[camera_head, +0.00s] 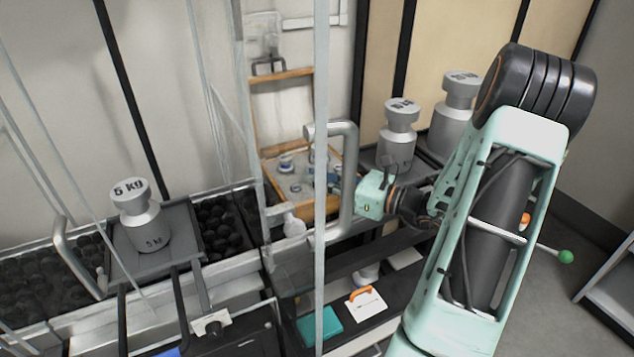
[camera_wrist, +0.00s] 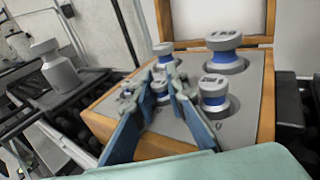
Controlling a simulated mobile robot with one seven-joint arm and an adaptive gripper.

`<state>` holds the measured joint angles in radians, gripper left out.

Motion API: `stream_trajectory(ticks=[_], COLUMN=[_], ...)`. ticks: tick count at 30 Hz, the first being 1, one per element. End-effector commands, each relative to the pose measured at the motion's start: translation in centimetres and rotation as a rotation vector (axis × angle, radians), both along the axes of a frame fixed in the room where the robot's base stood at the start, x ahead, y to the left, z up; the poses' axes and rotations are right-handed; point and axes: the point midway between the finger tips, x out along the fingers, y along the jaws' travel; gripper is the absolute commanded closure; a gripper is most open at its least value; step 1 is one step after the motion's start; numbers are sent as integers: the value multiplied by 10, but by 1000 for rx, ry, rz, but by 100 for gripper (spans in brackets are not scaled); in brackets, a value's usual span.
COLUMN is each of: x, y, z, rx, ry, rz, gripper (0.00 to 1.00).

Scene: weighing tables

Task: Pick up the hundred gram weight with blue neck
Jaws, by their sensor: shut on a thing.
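A wooden box (camera_wrist: 101,107) with a grey insert holds several metal weights with blue necks. My gripper (camera_wrist: 158,84) reaches into the box, its two blue fingers closed on a small blue-necked weight (camera_wrist: 161,91) at the front of the group. The fingers partly hide that weight, and I cannot read its mark or tell whether it is clear of its hole. Other blue-necked weights stand close behind (camera_wrist: 163,50), to the right (camera_wrist: 213,91) and at the back right (camera_wrist: 223,45). In the head view my gripper (camera_head: 318,178) is over the open box (camera_head: 310,208).
A 5 kg weight (camera_head: 141,218) stands on a platform at the left. Two large weights (camera_head: 397,145) (camera_head: 456,105) stand right of the box, near my arm. A metal post and handle (camera_head: 349,180) are in front of the box. A lower shelf holds an orange-handled item (camera_head: 365,302).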

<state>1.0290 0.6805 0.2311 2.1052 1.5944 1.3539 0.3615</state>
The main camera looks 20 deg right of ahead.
Motion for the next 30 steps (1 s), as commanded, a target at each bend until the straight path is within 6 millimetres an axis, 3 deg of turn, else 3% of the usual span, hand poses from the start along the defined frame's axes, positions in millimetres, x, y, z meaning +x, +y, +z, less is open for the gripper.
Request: stream_trajectory(ticks=[8, 15, 23, 30], x=[0, -1, -51, -108], y=[0, 0, -3, -5], z=[6, 40, 98, 119], rx=[-1, -3, -5, -1], ry=[-1, -2, -1, 1], rz=[0, 0, -4, -4], gripper=[100, 100, 100, 100])
